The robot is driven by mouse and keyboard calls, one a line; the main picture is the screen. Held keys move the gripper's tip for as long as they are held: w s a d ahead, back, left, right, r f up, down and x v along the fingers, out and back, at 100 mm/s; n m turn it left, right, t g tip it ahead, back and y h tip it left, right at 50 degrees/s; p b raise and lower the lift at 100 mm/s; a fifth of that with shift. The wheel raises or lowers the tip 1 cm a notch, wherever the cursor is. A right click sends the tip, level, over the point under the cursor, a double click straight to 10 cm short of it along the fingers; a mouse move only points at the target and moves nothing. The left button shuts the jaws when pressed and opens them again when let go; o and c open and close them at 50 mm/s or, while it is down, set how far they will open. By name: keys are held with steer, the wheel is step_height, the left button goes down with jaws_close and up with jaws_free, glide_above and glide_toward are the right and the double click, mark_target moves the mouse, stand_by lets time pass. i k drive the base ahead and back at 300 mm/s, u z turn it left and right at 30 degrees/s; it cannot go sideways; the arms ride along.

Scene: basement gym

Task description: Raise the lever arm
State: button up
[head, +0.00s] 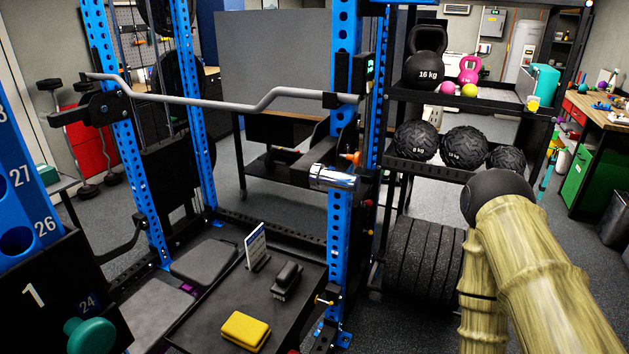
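A blue rack (339,240) with perforated uprights fills the left and middle of the head view. A grey bent bar (205,102) spans it between black brackets on the left and right uprights. A black bracket (100,107) is on the left upright. A chrome cylinder (333,178) sits at the right upright, below a black angled part (325,140). I cannot tell for sure which of these belongs to the lever arm. My tan, bamboo-like arm with a dark rounded joint is at the right, apart from the rack. My gripper does not show.
A black bench top (215,320) inside the rack holds a yellow block (246,331), a dark block (287,281) and a small sign (256,246). A shelf behind holds kettlebells and black balls (464,147). A blue numbered panel (25,190) stands at left.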

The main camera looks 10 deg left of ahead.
mark_target(312, 170)
steer(key=u, duration=0.05)
steer(key=k, duration=0.5)
steer(key=z, duration=1.65)
steer(key=i, duration=1)
steer(key=u, duration=2.2)
